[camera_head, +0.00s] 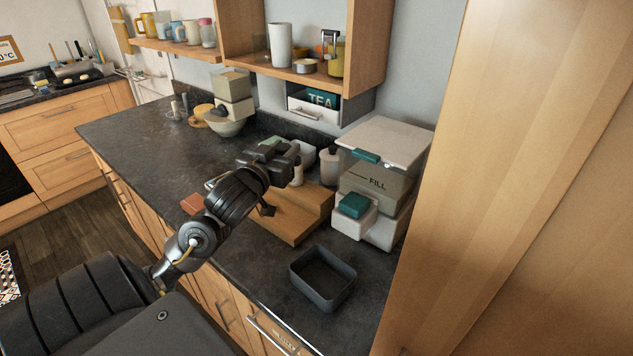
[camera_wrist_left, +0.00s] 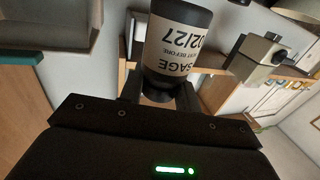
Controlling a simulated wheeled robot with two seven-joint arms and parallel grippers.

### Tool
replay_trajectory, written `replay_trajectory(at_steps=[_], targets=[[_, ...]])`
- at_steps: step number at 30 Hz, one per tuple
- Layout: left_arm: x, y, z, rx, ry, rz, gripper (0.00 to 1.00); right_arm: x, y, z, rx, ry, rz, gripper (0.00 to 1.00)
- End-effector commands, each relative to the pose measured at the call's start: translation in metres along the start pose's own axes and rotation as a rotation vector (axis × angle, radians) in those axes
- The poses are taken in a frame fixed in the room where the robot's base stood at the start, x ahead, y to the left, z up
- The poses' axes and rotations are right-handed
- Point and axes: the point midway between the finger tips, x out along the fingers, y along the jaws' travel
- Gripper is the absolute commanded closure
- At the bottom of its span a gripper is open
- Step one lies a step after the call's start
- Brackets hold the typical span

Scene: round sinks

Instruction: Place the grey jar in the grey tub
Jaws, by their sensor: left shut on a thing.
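The grey jar (camera_wrist_left: 178,45) fills the upper middle of the left wrist view, dark grey with a cream label reading SAGE and 02/27 upside down. My left gripper (camera_wrist_left: 158,95) is shut on its narrower near end. In the head view my left gripper (camera_head: 285,155) is above the wooden board, and the jar is hard to make out there. The grey tub (camera_head: 305,291) is a dark, open rectangular container on the counter near its front edge, to the right of and nearer than my gripper. It looks empty. My right gripper is not in view.
A stepped wooden board (camera_head: 285,222) lies left of the tub. A tall wooden panel (camera_head: 510,180) closes off the right. A white bowl (camera_head: 226,126) stands farther back; the left counter is fairly clear.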

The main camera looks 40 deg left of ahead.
Motion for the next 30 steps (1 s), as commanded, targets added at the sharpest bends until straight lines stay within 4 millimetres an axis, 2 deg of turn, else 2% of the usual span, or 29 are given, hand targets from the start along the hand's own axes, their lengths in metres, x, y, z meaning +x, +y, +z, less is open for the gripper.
replay_trajectory(at_steps=[8,15,26,30], targets=[[0.049,0.019,0.021,-0.009,-0.002,0.002,0.99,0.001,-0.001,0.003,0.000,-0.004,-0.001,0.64],[0.082,0.031,0.059,-0.004,-0.004,0.002,0.99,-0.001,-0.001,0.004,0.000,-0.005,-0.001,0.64],[0.094,0.035,0.074,-0.003,-0.002,0.002,0.99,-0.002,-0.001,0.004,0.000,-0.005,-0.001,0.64],[0.101,0.038,0.092,0.000,-0.007,0.002,0.99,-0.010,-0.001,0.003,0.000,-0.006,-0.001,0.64]])
